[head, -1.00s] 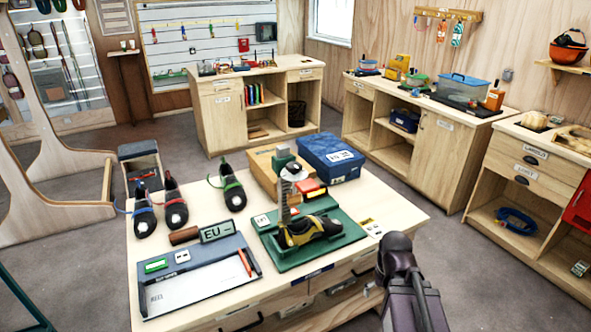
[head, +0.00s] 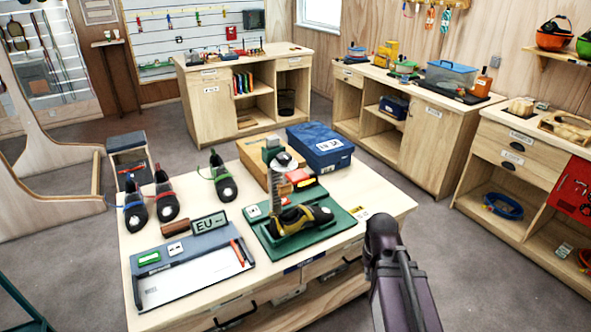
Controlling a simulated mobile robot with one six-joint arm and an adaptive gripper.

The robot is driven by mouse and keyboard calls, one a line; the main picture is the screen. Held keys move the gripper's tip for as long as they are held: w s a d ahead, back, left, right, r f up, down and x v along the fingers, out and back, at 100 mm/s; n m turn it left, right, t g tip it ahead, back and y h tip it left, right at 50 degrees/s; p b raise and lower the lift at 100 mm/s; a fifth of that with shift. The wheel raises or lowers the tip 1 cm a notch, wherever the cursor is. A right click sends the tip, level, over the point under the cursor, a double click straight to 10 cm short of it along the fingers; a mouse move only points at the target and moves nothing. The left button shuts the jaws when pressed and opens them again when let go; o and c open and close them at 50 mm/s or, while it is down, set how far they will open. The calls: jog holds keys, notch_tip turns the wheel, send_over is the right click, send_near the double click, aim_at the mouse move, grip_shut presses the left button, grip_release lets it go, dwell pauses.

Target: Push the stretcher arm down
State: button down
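A shoe stretcher stands on the near wooden bench. It has a green base plate (head: 345,222) and an upright grey post (head: 274,190) with a silver round part (head: 284,160) and a green block at its top. A yellow and black climbing shoe (head: 300,219) lies on the base beside the post. I cannot clearly make out which part is the stretcher arm, or its angle. My dark purple arm (head: 398,290) rises at the lower right, off the bench's right front corner. I see no fingers of my gripper.
Behind the stretcher are a blue box (head: 320,146) and a cardboard box (head: 254,156). To its left are several climbing shoes (head: 167,200), an "EU" sign (head: 209,224) and a sizing tray (head: 190,285). Open floor (head: 450,250) lies to the right.

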jog(key=w+a+r+n+p, duration=0.4)
jog(key=w+r+p, duration=0.1)
jog(key=r+p, duration=0.2)
jog(key=w+a+r+n+p, duration=0.4)
jog(key=w+r+p, duration=0.1)
jog(key=r+p, duration=0.2)
jog(key=n+y+p, duration=0.1)
jog(key=n+p, duration=0.7)
jog(key=p, duration=0.6)
send_near(299, 175)
jog(key=shift+s+d+f, duration=0.25)
jog(key=shift+d+f, duration=0.2)
jog(key=shift+f, duration=0.15)
jog(key=shift+w+a+r+n+p, duration=0.25)
jog(key=shift+a+r+n+p, duration=0.1)
jog(key=shift+a+r, duration=0.15)
jog(key=shift+f, duration=0.25)
jog(key=f+b, duration=0.6)
jog(key=b, duration=0.1)
jog(key=shift+a+f, duration=0.3)
jog(key=shift+a, duration=0.05)
jog(key=shift+f, duration=0.15)
